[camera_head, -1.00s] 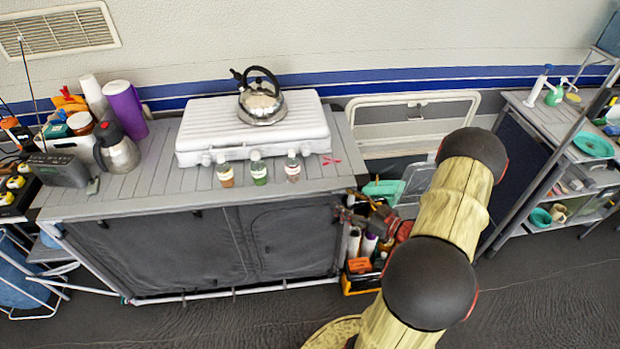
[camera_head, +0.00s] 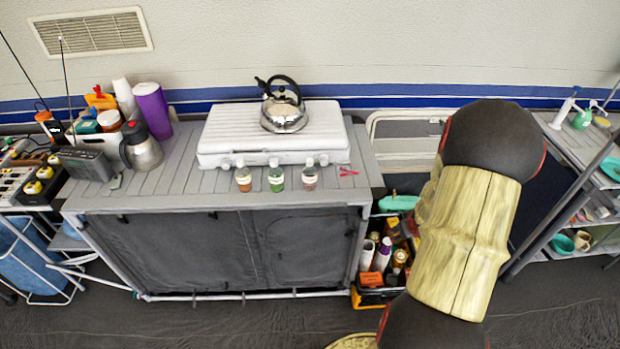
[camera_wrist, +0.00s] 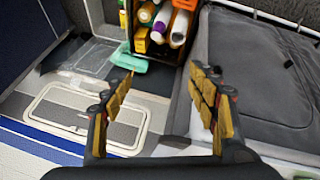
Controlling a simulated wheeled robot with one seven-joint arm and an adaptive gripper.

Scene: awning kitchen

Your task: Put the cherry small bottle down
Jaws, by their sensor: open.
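Three small bottles with pale caps stand upright in a row on the front edge of the grey counter (camera_head: 150,195), in front of the white stove. The left one is an orange-brown bottle (camera_head: 243,180), the middle one a green bottle (camera_head: 276,180), and the right one a pinkish-red bottle (camera_head: 309,179). The right bottle looks most like the cherry one; labels are too small to read. My gripper (camera_wrist: 160,80) is open in the wrist view, with nothing between its fingers. In the head view my arm mostly hides it, right of the counter. No small bottle is clear in the wrist view.
A kettle (camera_head: 284,115) sits on the white stove (camera_head: 225,133). A red item (camera_head: 348,172) lies right of the bottles. A crate of bottles (camera_head: 370,298) stands on the floor by the counter's right end. A shelf unit (camera_head: 545,225) is at right.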

